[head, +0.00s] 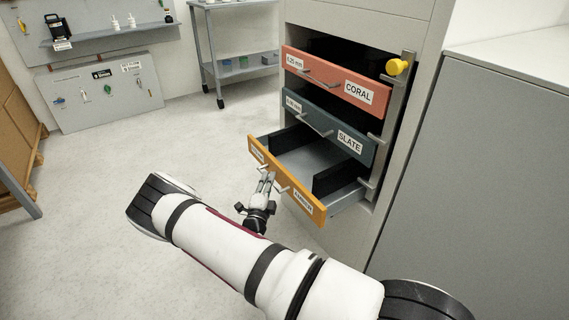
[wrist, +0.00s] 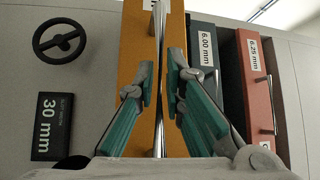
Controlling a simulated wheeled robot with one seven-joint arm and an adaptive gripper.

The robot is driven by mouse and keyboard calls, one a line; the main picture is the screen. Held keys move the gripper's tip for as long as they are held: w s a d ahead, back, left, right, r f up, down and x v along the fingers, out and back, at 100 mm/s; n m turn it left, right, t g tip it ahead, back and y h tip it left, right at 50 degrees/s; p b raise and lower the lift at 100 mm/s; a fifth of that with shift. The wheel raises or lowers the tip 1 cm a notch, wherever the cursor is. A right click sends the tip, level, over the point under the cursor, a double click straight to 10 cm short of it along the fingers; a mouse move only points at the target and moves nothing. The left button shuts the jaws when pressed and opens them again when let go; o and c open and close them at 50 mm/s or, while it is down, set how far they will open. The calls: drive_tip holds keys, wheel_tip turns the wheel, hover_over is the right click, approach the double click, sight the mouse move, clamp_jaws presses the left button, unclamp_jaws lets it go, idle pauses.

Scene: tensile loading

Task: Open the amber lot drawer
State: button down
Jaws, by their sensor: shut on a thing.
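The amber drawer (head: 288,183) is the lowest of three in the cabinet and stands pulled well out, its grey inside showing in the head view. My gripper (head: 266,180) is at its front, shut on the metal bar handle. In the wrist view the amber front (wrist: 135,60) fills the middle, and the handle (wrist: 158,50) runs between the two fingertips of my gripper (wrist: 159,85). The coral drawer (head: 335,82) and the slate drawer (head: 330,123) above it look closed or nearly so.
A yellow knob (head: 397,67) sits on a metal bar at the cabinet's right side. A grey cabinet (head: 480,180) stands at the right. A shelf cart (head: 235,60) is at the back.

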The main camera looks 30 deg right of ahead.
drive_tip(key=a, duration=0.9)
drive_tip(key=shift+s+a, duration=0.2)
drive_tip(key=shift+a, duration=0.2)
drive_tip(key=shift+f, duration=0.1)
drive_tip(key=c, duration=1.7)
unclamp_jaws()
drive_tip(key=shift+o, duration=0.2)
drive_tip(key=shift+a, duration=0.1)
drive_tip(key=v, duration=1.2)
